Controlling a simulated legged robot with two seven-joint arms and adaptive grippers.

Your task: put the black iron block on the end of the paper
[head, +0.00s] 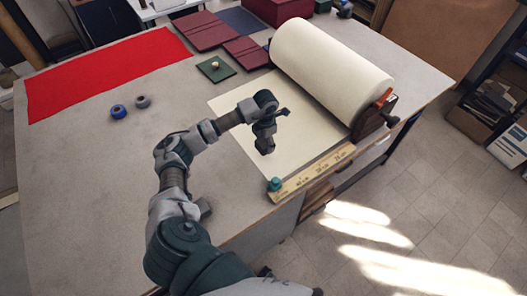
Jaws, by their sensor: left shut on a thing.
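A large roll of cream paper (325,68) lies in a holder on the table, and a flat sheet of the paper (240,106) runs from it toward the lower left. My left gripper (265,148) points down over the sheet and is shut on a small dark thing at its tips. It looks like the black iron block, but block and fingers are hard to tell apart. I cannot tell whether it touches the paper. No other black block shows on the table. My right gripper is not in view.
A wooden ruler bar (312,172) with a teal knob (274,184) borders the sheet near the table edge. The left table is mostly clear.

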